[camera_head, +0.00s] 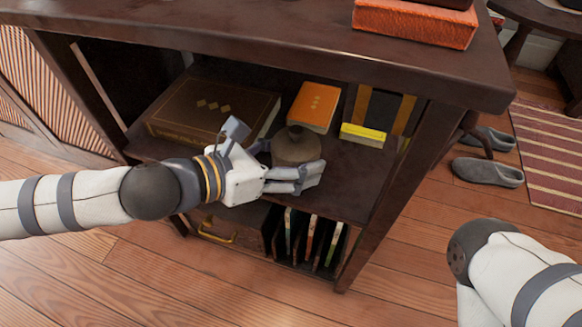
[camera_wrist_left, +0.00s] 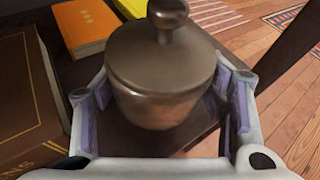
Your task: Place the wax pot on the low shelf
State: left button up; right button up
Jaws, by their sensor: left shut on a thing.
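The wax pot (camera_head: 296,147) is a brown, round pot with a knobbed lid. My left gripper (camera_head: 297,176) is shut on it, at the shelf under the dark wooden top. In the left wrist view, the pot (camera_wrist_left: 163,75) sits upright between the two fingers of the gripper (camera_wrist_left: 163,112). The shelf (camera_head: 352,178) is dark wood and lies around and below the pot. I cannot tell whether the pot's base touches it. The gripper hides the pot's lower front in the head view. My right arm shows at the lower right, but its gripper is out of view.
A large brown book (camera_head: 215,108) lies left on the shelf. An orange book (camera_head: 313,107) and a yellow book (camera_head: 363,134) are behind the pot. The tabletop (camera_head: 300,50) overhangs the shelf. A lower compartment holds several upright thin items (camera_head: 310,240). Grey shoes (camera_head: 487,171) are on the floor.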

pick_arm(q)
notch_tip(320, 180, down, 2)
jog(key=shift+f, duration=0.25)
jog(key=shift+r, duration=0.2)
jog(key=shift+f, duration=0.2)
jog(key=o, duration=1.6)
jog(key=shift+a, duration=0.1)
